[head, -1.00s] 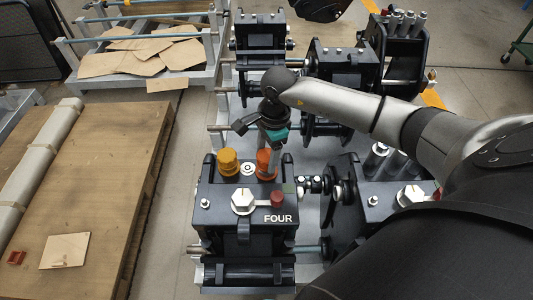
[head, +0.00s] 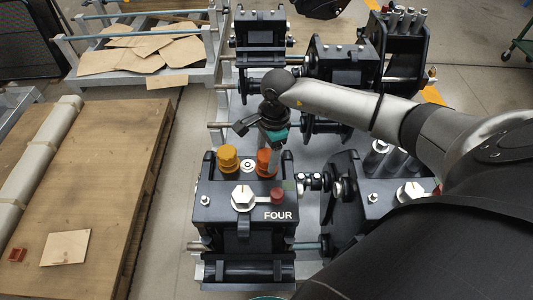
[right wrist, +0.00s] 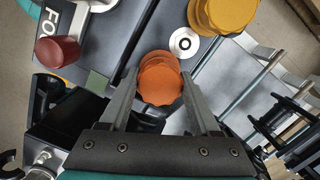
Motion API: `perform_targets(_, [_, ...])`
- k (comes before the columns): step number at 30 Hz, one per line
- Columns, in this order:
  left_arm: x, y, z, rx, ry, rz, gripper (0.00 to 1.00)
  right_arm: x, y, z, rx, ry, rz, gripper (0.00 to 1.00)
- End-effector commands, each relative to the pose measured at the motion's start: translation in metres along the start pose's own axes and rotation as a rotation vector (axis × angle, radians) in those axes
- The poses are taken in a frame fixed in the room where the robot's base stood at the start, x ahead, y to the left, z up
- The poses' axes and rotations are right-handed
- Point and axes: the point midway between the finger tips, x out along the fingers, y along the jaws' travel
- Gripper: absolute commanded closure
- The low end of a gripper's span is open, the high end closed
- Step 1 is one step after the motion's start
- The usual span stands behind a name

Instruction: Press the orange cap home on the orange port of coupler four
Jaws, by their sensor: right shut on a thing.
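Coupler four (head: 222,215) is a black block marked FOUR in the middle of the head view. The orange cap (head: 265,160) stands upright at its back right, over the place of the orange port, partly behind my gripper. My right gripper (head: 275,158) comes down from above with its fingers around the cap. In the right wrist view the orange cap (right wrist: 160,80) sits between the two fingertips (right wrist: 158,90), held by them. The orange port is hidden under the cap, and I cannot tell whether there is a gap. My left gripper is not in view.
A yellow cap (head: 228,159) stands left of the orange one, with a white ring mark (head: 247,166) between them. A white knob (head: 243,198) and a red knob (head: 277,195) are in front. Other black couplers (head: 343,65) stand behind and right. A wooden pallet (head: 100,190) lies left.

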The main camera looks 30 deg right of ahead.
Motion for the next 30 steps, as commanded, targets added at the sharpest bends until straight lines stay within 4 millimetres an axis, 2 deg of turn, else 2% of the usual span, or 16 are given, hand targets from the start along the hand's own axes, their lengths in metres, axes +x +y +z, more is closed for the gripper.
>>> perform_targets(11, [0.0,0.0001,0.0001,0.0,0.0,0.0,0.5,0.006,-0.0004,-0.0001,0.0,-0.001,-0.001,0.77])
perform_targets(12, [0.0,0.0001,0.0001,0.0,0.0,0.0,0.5,0.0061,-0.0004,-0.0001,0.0,-0.001,-0.001,0.34])
perform_targets(21, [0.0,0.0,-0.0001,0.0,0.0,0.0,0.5,0.0059,-0.0002,-0.0002,0.0,-0.001,0.0,0.02])
perform_targets(30, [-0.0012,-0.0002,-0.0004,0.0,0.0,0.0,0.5,0.0012,-0.0005,-0.0003,-0.001,0.0,-0.001,0.02])
